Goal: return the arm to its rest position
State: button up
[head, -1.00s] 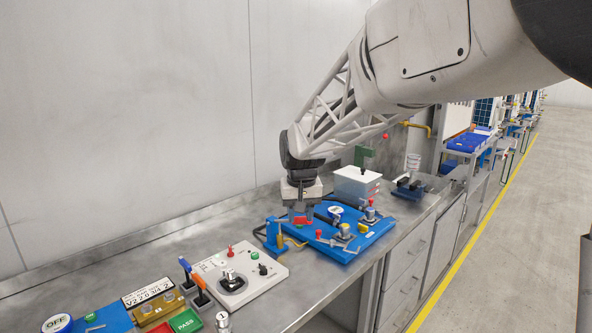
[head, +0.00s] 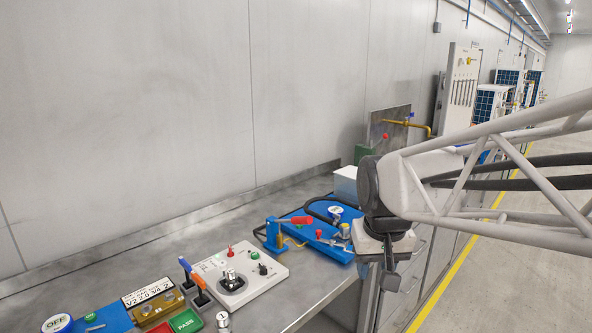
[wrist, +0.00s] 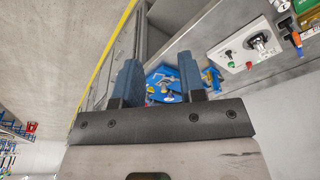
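My gripper (head: 391,277) hangs past the bench's front edge, to the right of the blue pump board (head: 338,253) in the head view. It holds nothing. In the wrist view my gripper (wrist: 160,76) shows two blue-grey fingers standing apart with an empty gap. The blue board (wrist: 163,88) appears beyond the fingers, apart from them. On it a toggle clamp with a red handle (head: 295,221) stands at the left, with the handle lying roughly level. My arm hides part of the board's right side.
A white control panel (head: 258,284) with knobs sits left of the board. Nearer left are a PASS block (head: 186,322) and an OFF button (head: 59,323). A white box (head: 345,181) stands behind. The aisle floor on the right is open beyond a yellow line (head: 440,296).

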jog(key=s+d+f, duration=0.2)
jog(key=s, duration=0.5)
jog(key=s+d+f, duration=0.2)
jog(key=s, duration=0.5)
jog(key=shift+f+m+t, duration=0.2)
jog(key=shift+m+t, duration=0.1)
jog(key=shift+m, duration=0.1)
jog(key=shift+d, duration=0.1)
dwell(1.0)
